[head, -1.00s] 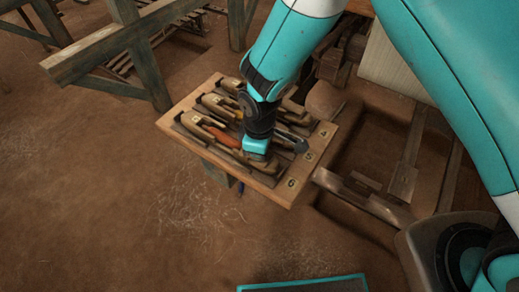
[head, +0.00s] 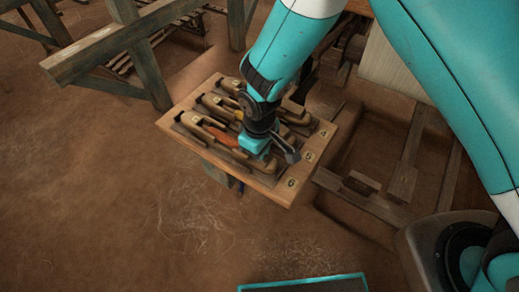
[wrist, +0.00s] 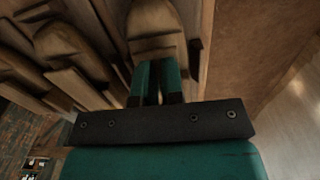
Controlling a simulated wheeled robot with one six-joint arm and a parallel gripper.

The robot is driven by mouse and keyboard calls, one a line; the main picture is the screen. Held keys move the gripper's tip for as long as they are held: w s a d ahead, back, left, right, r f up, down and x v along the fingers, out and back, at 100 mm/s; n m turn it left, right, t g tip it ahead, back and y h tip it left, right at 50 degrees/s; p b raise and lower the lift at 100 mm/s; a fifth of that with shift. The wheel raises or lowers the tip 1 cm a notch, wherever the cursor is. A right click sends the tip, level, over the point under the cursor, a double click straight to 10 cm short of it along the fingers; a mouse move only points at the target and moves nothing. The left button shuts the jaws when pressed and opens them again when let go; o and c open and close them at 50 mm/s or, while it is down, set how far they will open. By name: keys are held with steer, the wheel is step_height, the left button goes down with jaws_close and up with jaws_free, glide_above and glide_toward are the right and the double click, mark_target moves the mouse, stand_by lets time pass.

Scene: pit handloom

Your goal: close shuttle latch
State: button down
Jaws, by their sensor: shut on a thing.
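A wooden board (head: 278,184) holds several wooden shuttles in rows, with numbers on its right edge. The front shuttle (head: 189,122) lies in its slot with an orange part (head: 222,138) along its middle. My gripper (head: 255,152) is low over the right half of this shuttle and covers part of it. In the wrist view my gripper's two green fingers (wrist: 158,80) are close together, with a narrow dark gap, in front of a rounded wooden shuttle end (wrist: 155,20). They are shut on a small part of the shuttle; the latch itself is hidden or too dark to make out.
Other shuttles (wrist: 66,45) lie close on the left in the wrist view. A wooden loom frame (head: 130,40) stands at the back left, and more timber (head: 365,200) is at the right. The earth floor (head: 90,200) at the left front is clear.

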steer(key=c, duration=1.5)
jaws_free()
step_height(320, 180, up, 17)
steer(key=shift+r, duration=0.2)
steer(key=s+d+r+m+y+p, duration=0.3)
steer(key=s+d+r+y, duration=0.1)
steer(key=s+d+r, duration=0.8)
steer(key=s+r, duration=0.3)
steer(key=s, duration=0.1)
steer(key=shift+s+r, duration=0.25)
steer(key=shift+s, duration=0.1)
